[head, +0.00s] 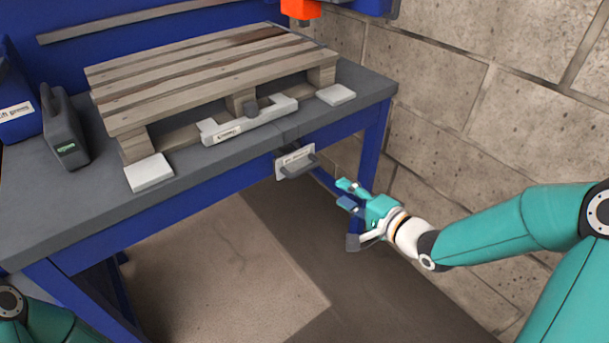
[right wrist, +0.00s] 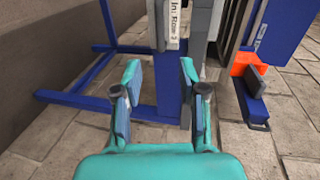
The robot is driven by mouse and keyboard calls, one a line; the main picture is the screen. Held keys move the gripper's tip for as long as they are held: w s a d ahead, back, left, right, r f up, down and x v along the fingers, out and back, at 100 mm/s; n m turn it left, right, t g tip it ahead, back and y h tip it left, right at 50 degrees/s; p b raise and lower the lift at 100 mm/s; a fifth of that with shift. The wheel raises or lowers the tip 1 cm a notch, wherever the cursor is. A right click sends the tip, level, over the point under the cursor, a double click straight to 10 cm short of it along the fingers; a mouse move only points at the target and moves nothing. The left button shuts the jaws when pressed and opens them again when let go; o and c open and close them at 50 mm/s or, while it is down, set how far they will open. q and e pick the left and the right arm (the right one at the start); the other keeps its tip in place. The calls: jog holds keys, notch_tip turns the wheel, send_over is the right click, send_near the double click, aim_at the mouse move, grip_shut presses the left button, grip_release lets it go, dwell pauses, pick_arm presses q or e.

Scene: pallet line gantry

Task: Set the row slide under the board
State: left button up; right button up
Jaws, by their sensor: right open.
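A wooden pallet (head: 205,75) with several top boards lies on the grey workbench. A small pale plate with a label and a grey handle, which looks like the row slide (head: 296,161), sits at the bench's front edge. In the right wrist view its label (right wrist: 173,24) seems to read "In: Row 2". My right gripper (head: 346,194) is open and empty, below and to the right of the slide, apart from it. Its two fingers (right wrist: 160,88) are spread in the right wrist view. My left gripper is out of view; only part of my left arm shows.
A pale bar with a dark knob (head: 250,122) lies along the pallet's front. Pale blocks (head: 149,172) sit at its front corners. A grey device (head: 64,127) stands left. An orange part (head: 300,9) hangs above. A block wall (head: 480,85) is at right.

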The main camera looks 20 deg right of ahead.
aim_at(306, 168)
jog(key=b+x, duration=0.1)
jog(key=x, duration=1.4)
jog(key=shift+f+b, duration=0.1)
jog(key=shift+b, duration=0.2)
grip_shut()
